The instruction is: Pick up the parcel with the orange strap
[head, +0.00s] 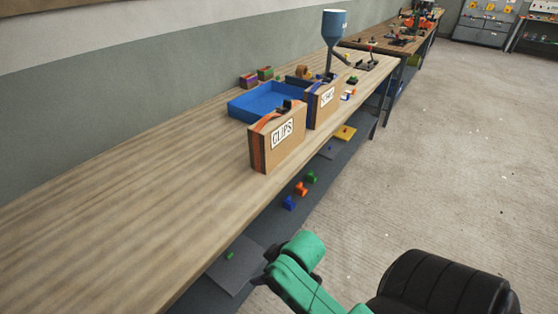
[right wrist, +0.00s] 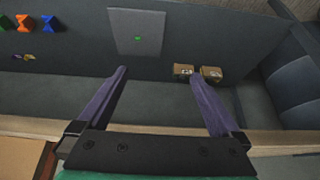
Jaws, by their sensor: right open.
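A cardboard parcel labelled CLIPS (head: 287,147) stands upright near the front edge of the long wooden bench, with an orange strap over its top and near side and a dark handle on top. A brown box-like surface (right wrist: 18,158) shows at the lower left of the wrist view. My left gripper is out of view.
A blue tray (head: 240,113) sits behind the parcels, with a blue hopper (head: 334,25) farther along. A lower shelf (head: 268,232) holds small coloured pieces and a grey plate (right wrist: 136,31). The near bench top is clear; open floor lies right.

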